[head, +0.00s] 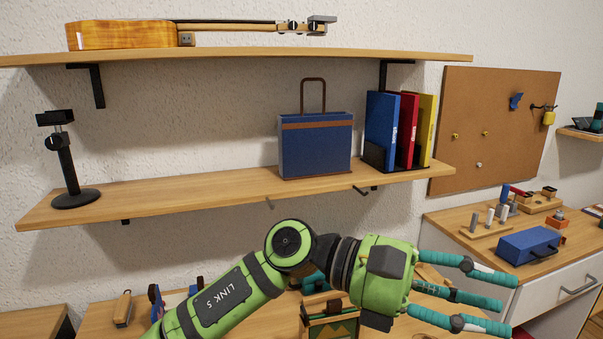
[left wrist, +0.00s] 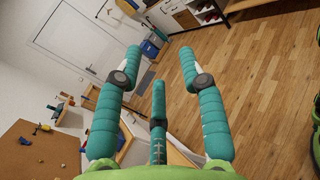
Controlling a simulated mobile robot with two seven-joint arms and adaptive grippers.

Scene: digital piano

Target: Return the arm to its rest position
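My left gripper (head: 506,304) reaches in front of the shelves in the head view, with its green arm coming up from the bottom left. Its teal fingers point right, spread apart, with nothing between them. In the left wrist view the same gripper (left wrist: 160,55) shows its three fingers apart and empty, with floor and a door beyond them. My right gripper is in neither view.
The lower wall shelf (head: 210,192) holds a blue bag (head: 317,148), binders (head: 381,124) and a black stand (head: 68,170). A guitar (head: 125,35) lies on the upper shelf (head: 230,55). A desk with a blue box (head: 527,245) is at right. Wood floor (left wrist: 250,90) looks clear.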

